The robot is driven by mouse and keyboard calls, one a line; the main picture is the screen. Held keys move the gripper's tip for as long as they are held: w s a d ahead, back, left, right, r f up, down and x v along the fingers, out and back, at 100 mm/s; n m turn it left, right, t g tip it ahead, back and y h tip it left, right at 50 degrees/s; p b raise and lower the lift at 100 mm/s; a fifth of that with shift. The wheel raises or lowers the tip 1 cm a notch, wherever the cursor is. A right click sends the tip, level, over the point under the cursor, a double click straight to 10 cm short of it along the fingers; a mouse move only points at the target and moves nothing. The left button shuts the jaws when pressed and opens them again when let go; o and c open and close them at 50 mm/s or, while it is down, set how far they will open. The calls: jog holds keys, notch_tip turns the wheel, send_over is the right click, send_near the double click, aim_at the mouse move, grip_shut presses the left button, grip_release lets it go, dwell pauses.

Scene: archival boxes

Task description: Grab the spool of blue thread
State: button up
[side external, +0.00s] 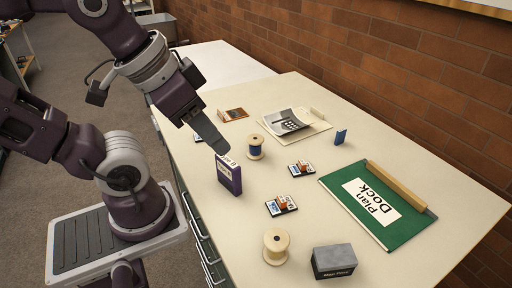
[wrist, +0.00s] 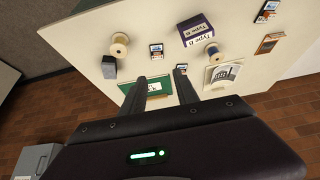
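The spool of blue thread (side external: 255,150) stands upright on the pale table, with pale wooden ends and a blue band between them. It also shows in the wrist view (wrist: 212,50), beyond and to the right of the fingers. My gripper (side external: 220,148) hangs above the table, left of the blue spool and over the purple box, apart from the spool. In the wrist view my gripper (wrist: 158,74) has its two dark fingers spread, with nothing held between them.
The upright purple box (side external: 229,176) stands left of the blue spool. A second, pale spool (side external: 276,247) and a grey box (side external: 333,261) stand at the near end. A green Plan Dock board (side external: 365,224) lies right. Small cards (side external: 301,169) and an open booklet (side external: 290,122) lie around.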

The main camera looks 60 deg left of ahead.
jog(key=o, duration=0.4)
jog(key=shift+c, duration=0.2)
notch_tip(320, 180, up, 5)
jog(key=m+g+y, duration=0.7)
jog(key=m+y, duration=0.7)
jog(key=m, duration=0.3)
send_over(258, 146)
jog(key=d, duration=0.2)
notch_tip(258, 146, down, 26)
jog(key=shift+w+r, duration=0.15)
jog(key=shift+r, duration=0.05)
jog(key=x, duration=0.7)
jog(key=shift+d+f, duration=0.1)
jog(key=shift+f, duration=0.05)
